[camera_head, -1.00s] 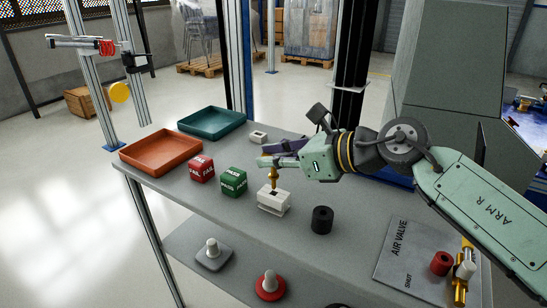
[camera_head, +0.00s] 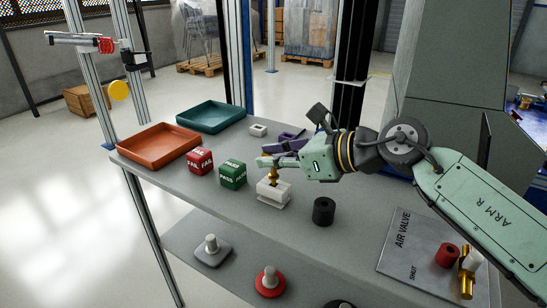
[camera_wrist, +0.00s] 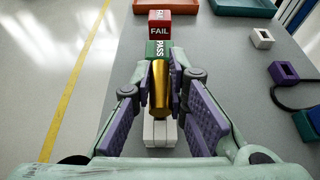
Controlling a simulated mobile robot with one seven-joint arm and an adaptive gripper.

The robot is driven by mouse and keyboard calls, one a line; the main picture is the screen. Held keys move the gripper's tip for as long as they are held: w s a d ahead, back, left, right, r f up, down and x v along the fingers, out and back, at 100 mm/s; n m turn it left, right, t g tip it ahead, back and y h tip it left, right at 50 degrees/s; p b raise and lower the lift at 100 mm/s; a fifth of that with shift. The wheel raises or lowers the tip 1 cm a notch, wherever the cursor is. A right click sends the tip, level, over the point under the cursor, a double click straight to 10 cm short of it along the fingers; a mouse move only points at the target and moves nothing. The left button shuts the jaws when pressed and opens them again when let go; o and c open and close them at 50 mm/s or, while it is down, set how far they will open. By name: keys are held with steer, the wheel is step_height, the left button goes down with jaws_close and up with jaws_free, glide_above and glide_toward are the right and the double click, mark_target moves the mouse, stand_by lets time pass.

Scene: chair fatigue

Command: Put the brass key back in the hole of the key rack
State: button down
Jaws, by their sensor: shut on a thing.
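The brass key (camera_head: 273,175) is upright in my gripper (camera_head: 274,162). In the wrist view, the key (camera_wrist: 160,85) stands between the purple finger pads of my gripper (camera_wrist: 161,98), which are shut on it. The white key rack (camera_head: 272,194) is directly below the key on the grey table. The key's lower end meets the top of the rack in the head view, and I cannot tell how deep it sits in the hole. In the wrist view the rack (camera_wrist: 160,132) shows partly behind the key and fingers; its hole is hidden.
Green PASS (camera_head: 233,174) and red FAIL (camera_head: 200,161) cubes stand left of the rack. A black cylinder (camera_head: 323,212) stands to its right. Orange (camera_head: 158,151) and teal (camera_head: 212,117) trays are at the back left. The AIR VALVE board (camera_head: 405,262) lies front right.

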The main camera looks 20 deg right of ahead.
steer(key=shift+f+b, duration=0.85)
steer(key=c, duration=1.5)
jaws_free()
steer(key=v, duration=0.7)
steer(key=shift+s+d+r, duration=0.1)
steer(key=shift+s+d, duration=0.1)
